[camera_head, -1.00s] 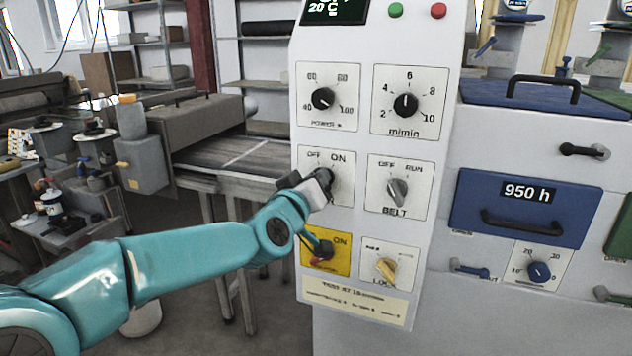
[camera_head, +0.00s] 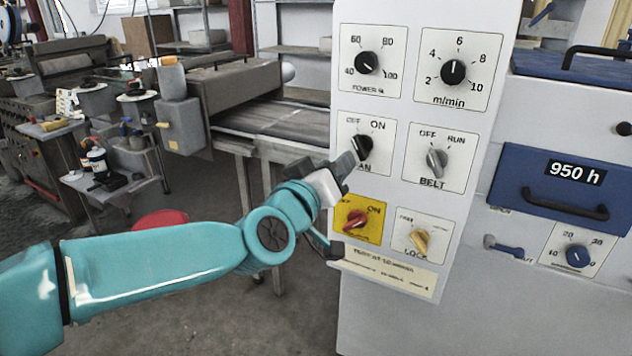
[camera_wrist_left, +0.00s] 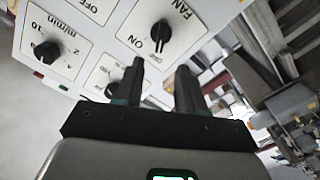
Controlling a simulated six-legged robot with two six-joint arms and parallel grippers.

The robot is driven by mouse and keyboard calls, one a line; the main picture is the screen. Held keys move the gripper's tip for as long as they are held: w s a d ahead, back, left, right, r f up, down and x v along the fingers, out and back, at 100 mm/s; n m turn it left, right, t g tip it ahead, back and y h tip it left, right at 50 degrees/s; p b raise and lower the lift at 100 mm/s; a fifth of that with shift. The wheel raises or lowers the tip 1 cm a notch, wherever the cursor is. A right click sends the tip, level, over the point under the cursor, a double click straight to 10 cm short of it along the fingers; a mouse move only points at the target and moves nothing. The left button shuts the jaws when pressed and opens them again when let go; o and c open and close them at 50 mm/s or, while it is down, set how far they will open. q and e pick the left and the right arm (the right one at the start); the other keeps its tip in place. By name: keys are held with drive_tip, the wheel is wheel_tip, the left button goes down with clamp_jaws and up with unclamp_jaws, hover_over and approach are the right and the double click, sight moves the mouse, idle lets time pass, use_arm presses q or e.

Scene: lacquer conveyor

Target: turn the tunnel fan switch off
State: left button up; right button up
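The fan switch (camera_head: 362,147) is a black knob on a white plate of the upright control panel, left column, middle row. In the head view its pointer leans up and left toward OFF. In the left wrist view the fan switch (camera_wrist_left: 160,35) appears upside down beyond the fingertips, with ON and FAN readable. My left gripper (camera_head: 347,166) is just below and left of the knob, apparently clear of it. Its two dark fingers (camera_wrist_left: 160,84) stand apart with nothing between them. My right gripper is in neither view.
Near the fan switch are the power dial (camera_head: 366,63), the speed dial (camera_head: 454,71), the belt switch (camera_head: 436,161), a red switch on yellow (camera_head: 355,219) and a yellow lock switch (camera_head: 420,241). A conveyor (camera_head: 270,122) lies behind on the left.

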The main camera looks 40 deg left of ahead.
use_arm(q)
drive_tip(key=p+v, duration=0.1)
drive_tip(key=v, duration=0.5)
drive_tip(key=shift+s, duration=0.35)
drive_tip(key=shift+d, duration=0.15)
drive_tip(key=w+d+f+m+g+h+p, duration=0.1)
drive_tip(key=w+d+f+g+p, duration=0.15)
drive_tip(key=f, duration=0.65)
drive_tip(key=w+d+f+m+g+h+p, duration=0.1)
drive_tip(key=d+f+m+g+h, duration=0.15)
drive_tip(key=f, duration=0.65)
drive_tip(key=w+d+f+g+p, duration=0.2)
drive_tip(key=d+f+g, duration=0.1)
drive_tip(key=f, duration=0.6)
drive_tip(key=s+d+f+m+g+h+p, duration=0.1)
drive_tip(key=s+d+f+g, duration=0.3)
drive_tip(key=s+f, duration=0.5)
drive_tip(key=s+d+f+m+g+h+p, duration=0.1)
drive_tip(key=s+d+f+m+g+h, duration=0.1)
drive_tip(key=s+d+f+g, duration=0.3)
drive_tip(key=s+d+f+h, duration=0.1)
drive_tip(key=s+d+f, duration=0.2)
drive_tip(key=f, duration=0.3)
drive_tip(key=shift+s, duration=0.7)
